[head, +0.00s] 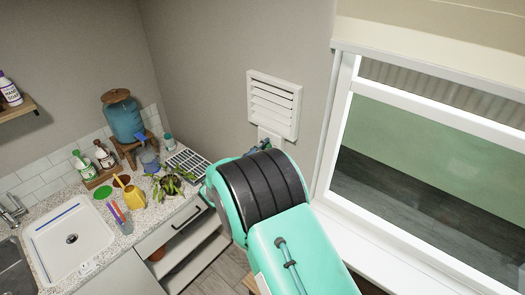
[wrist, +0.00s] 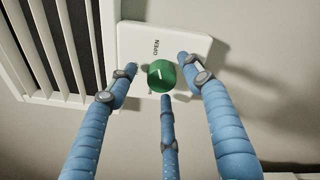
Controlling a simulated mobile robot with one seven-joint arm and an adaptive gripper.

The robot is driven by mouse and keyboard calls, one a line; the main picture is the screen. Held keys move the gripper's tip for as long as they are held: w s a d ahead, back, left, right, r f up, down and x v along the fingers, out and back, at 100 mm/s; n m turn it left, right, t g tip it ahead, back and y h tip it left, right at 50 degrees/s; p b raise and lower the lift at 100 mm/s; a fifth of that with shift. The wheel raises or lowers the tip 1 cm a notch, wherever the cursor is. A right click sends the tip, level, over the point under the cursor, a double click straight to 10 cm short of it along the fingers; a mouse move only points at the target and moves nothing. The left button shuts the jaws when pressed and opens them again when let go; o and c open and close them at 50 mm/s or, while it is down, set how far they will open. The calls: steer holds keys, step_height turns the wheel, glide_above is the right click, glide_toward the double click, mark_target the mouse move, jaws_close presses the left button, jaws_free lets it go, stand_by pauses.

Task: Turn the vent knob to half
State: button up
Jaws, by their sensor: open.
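The green vent knob (wrist: 161,77) sits on a white wall plate (wrist: 197,46) in the wrist view. The plate reads OPEN above the knob; other lettering is mostly hidden. A short pale mark shows on the knob's face, but its exact setting is hard to tell. My gripper (wrist: 160,75) is open, with three blue fingers spread around the knob, one left, one right and one below. I cannot tell whether any fingertip touches it. In the head view the plate (head: 270,134) shows below the vent (head: 273,104), and my arm hides the knob.
The slatted vent (wrist: 57,45) is close on the left in the wrist view. A window (head: 430,150) is to the right in the head view. A counter (head: 150,205) at left holds a sink, a blue dispenser (head: 124,120), a plant (head: 168,185) and a yellow watering can (head: 133,196).

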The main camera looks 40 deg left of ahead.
steer(key=c, duration=1.1)
